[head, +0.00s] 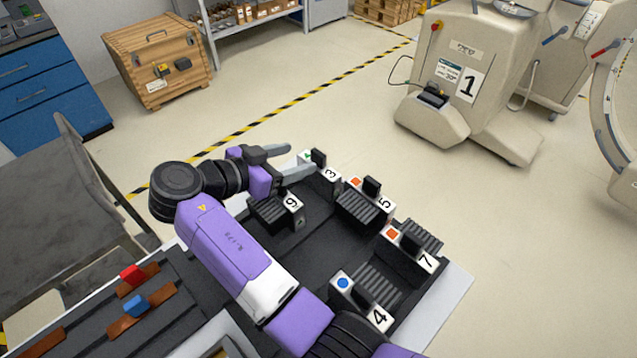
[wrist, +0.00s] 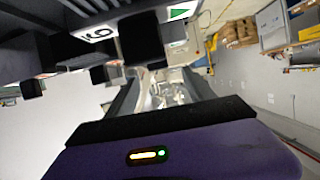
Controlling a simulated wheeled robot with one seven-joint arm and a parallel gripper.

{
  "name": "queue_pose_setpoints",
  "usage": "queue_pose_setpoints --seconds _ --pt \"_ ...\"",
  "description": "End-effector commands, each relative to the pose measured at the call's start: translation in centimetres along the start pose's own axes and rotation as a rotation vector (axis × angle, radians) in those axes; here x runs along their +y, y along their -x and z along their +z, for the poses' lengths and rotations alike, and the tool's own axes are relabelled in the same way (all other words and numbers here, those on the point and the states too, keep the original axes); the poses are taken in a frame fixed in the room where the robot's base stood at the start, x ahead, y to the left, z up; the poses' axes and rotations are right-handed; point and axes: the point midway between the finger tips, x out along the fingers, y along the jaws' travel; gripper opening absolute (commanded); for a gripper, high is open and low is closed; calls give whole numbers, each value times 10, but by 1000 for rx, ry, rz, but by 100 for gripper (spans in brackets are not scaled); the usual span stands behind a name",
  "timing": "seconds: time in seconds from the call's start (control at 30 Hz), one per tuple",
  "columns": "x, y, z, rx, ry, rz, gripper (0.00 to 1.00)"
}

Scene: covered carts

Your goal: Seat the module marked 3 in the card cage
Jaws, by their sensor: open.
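The module marked 3 (head: 331,175) stands at the far edge of the black tray (head: 325,240), with a black grip and a green mark on top. The green mark and a black grip also show in the wrist view (wrist: 178,13). My gripper (head: 300,158) is open, its fingers pointing toward that module's grip, just left of it. In the wrist view, my gripper (wrist: 160,80) has nothing visible between its fingers. I cannot tell whether a finger touches the module. I cannot clearly identify the card cage.
Modules marked 5 (head: 362,207), 7 (head: 415,245), 4 (head: 372,290) and one reading 9 or 6 (head: 275,212) crowd the tray. A red block (head: 132,274) and a blue block (head: 136,305) sit on brown strips at lower left. A grey cart (head: 60,200) stands left.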

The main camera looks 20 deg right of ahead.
Motion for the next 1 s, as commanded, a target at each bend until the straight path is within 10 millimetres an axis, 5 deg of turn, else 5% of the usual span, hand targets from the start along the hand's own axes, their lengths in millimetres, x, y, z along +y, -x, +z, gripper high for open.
queue_pose_setpoints --seconds 0.17,1.0 --pt "0 -7 16 0 0 0 62" --pt "4 -85 12 0 1 0 62"
